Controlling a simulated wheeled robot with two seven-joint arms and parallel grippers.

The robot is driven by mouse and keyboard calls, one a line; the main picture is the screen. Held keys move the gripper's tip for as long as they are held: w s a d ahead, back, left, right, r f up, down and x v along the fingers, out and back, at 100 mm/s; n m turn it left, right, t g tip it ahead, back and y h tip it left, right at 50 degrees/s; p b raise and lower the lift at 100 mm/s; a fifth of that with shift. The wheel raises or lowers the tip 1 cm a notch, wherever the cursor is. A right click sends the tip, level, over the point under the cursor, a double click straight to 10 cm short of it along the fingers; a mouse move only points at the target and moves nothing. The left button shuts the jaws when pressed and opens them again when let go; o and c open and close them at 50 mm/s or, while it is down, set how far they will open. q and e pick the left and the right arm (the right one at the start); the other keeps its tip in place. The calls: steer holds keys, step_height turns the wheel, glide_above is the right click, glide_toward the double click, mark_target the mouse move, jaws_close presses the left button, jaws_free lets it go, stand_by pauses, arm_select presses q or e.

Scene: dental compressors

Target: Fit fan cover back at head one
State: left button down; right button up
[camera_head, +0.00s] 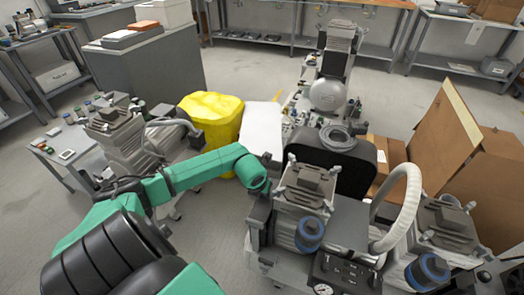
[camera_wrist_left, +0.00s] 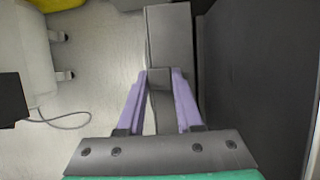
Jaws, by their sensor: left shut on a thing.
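My left arm reaches in from the left to the compressor unit in front. Its gripper (camera_head: 262,208) is small and dark there, beside the left side of the nearer compressor head (camera_head: 305,187). In the left wrist view my left gripper (camera_wrist_left: 161,74) has its two purple fingers closed on a small dark grey piece (camera_wrist_left: 159,82). A larger grey slab (camera_wrist_left: 168,35) shows just beyond the fingertips; I cannot tell whether it joins the held piece. I cannot make out the fan cover for sure. My right gripper is not in view.
A second head (camera_head: 446,222) stands to the right, with a pale curved hose (camera_head: 398,205) between the heads. A pressure gauge panel (camera_head: 345,275) is at the front. Cardboard boxes (camera_head: 490,165) and a yellow bag (camera_head: 212,115) stand behind. A dark wall (camera_wrist_left: 258,80) lies close right of the fingers.

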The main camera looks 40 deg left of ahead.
arm_select(q)
jaws_free()
stand_by(0.4)
step_height(320, 180, up, 7)
steer(key=p, duration=0.5)
steer(key=shift+r, duration=0.15)
stand_by(0.5)
